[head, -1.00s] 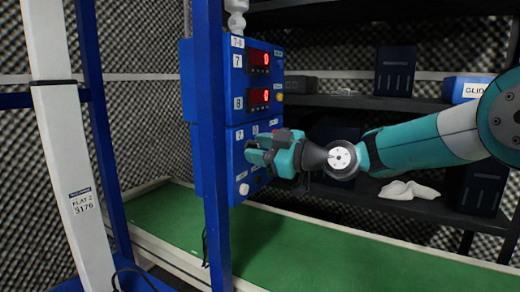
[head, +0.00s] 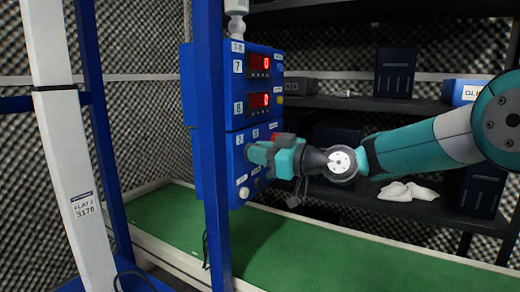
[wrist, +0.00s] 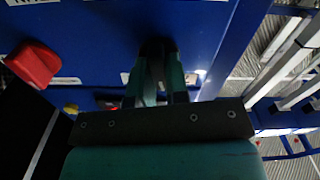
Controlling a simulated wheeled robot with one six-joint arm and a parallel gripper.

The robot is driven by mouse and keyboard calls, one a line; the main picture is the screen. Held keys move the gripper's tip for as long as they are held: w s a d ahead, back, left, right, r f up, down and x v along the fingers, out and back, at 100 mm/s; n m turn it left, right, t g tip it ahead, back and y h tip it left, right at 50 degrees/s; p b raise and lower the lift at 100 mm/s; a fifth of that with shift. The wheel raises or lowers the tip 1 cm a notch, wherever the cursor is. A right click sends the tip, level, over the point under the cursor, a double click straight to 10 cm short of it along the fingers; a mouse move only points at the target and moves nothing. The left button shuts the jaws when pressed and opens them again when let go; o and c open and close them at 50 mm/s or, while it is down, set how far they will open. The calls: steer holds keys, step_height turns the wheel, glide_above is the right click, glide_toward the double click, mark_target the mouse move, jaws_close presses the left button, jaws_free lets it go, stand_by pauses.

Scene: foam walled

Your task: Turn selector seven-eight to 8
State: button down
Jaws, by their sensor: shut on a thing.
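The blue control panel (head: 238,190) stands upright behind a blue post. My gripper (head: 252,153) is at the front of its lower box, with its fingers against the panel face. In the wrist view my gripper (wrist: 157,55) has its fingers close together on a dark knob, taken to be selector seven-eight. The fingers hide most of the knob, and its pointer and the position marks cannot be read. A label "7-8" is at the top of the panel, above a display marked 7 (head: 260,65) and a display marked 8 (head: 260,101), both lit red.
A red part (wrist: 33,65) juts from the panel beside my fingers. A white knob (head: 244,192) sits lower on the panel. The blue post (head: 213,160) stands close in front at the left. Dark shelves (head: 350,104) are behind, and a green bench top (head: 320,255) is clear below.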

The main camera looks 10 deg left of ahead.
steer(key=shift+w+m+p, duration=0.1)
steer(key=shift+m+p, duration=2.2)
steer(key=shift+m, duration=1.6)
steer(key=shift+f+m, duration=0.1)
steer(key=shift+m, duration=0.2)
steer(key=c, duration=1.1)
jaws_free()
steer(key=v, duration=1.7)
steer(key=shift+d, duration=0.25)
